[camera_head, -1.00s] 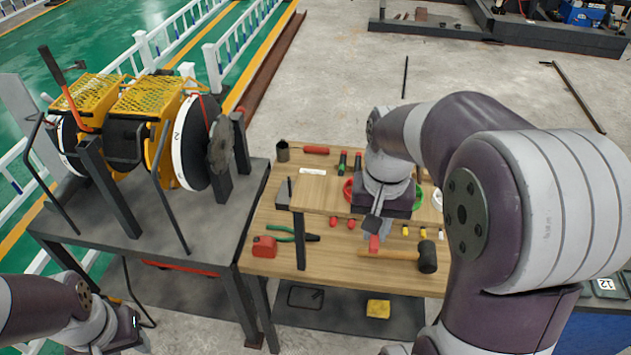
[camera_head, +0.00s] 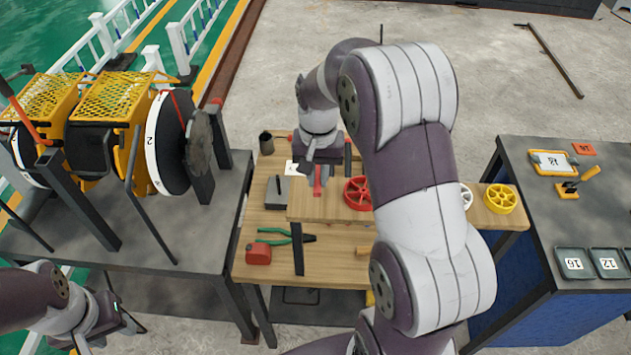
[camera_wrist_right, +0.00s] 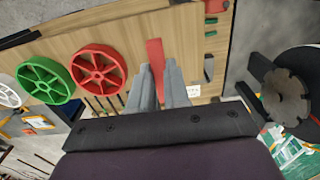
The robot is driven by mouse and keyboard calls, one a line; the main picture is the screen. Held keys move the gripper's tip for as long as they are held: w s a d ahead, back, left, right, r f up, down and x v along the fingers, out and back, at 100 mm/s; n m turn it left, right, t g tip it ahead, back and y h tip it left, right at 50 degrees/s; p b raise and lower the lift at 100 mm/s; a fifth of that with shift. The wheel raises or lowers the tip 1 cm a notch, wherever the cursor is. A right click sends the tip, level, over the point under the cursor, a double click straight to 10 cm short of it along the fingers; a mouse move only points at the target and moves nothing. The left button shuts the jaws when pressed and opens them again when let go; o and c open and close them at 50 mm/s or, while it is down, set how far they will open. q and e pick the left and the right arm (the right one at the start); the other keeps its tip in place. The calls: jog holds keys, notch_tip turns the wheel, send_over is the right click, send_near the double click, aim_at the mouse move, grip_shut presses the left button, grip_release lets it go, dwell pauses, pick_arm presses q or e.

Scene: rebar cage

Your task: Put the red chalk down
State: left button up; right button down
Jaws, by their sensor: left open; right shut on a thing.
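My right gripper (camera_head: 315,180) is shut on the red chalk (camera_head: 318,188) above the left part of the raised wooden shelf (camera_head: 340,212). In the right wrist view, the red chalk (camera_wrist_right: 155,50) stands out between the two grey fingertips (camera_wrist_right: 159,72). I cannot tell whether the chalk touches the wood. A white label (camera_head: 291,168) lies just left of the gripper. My left gripper (camera_head: 112,318) is open and empty at the lower left, away from the workbench.
A red wheel (camera_head: 358,193) stands close right of the chalk; a green wheel (camera_wrist_right: 45,80) is beside it in the wrist view. Green pliers (camera_head: 285,236) and a red tape measure (camera_head: 258,254) lie on the lower bench. My right arm hides the bench's middle right.

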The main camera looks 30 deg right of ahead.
aim_at(315, 187)
jog(key=f+p, duration=0.1)
jog(key=w+f+p, duration=0.1)
jog(key=f, duration=0.1)
jog(key=shift+w+a+f, duration=0.1)
jog(key=shift+w+f, duration=0.05)
jog(key=shift+f, duration=0.55)
jog(key=shift+s+f, duration=0.1)
jog(key=shift+s, duration=0.1)
jog(key=shift+f, duration=0.2)
jog(key=c, duration=1.1)
grip_release()
jog(key=shift+w, duration=0.15)
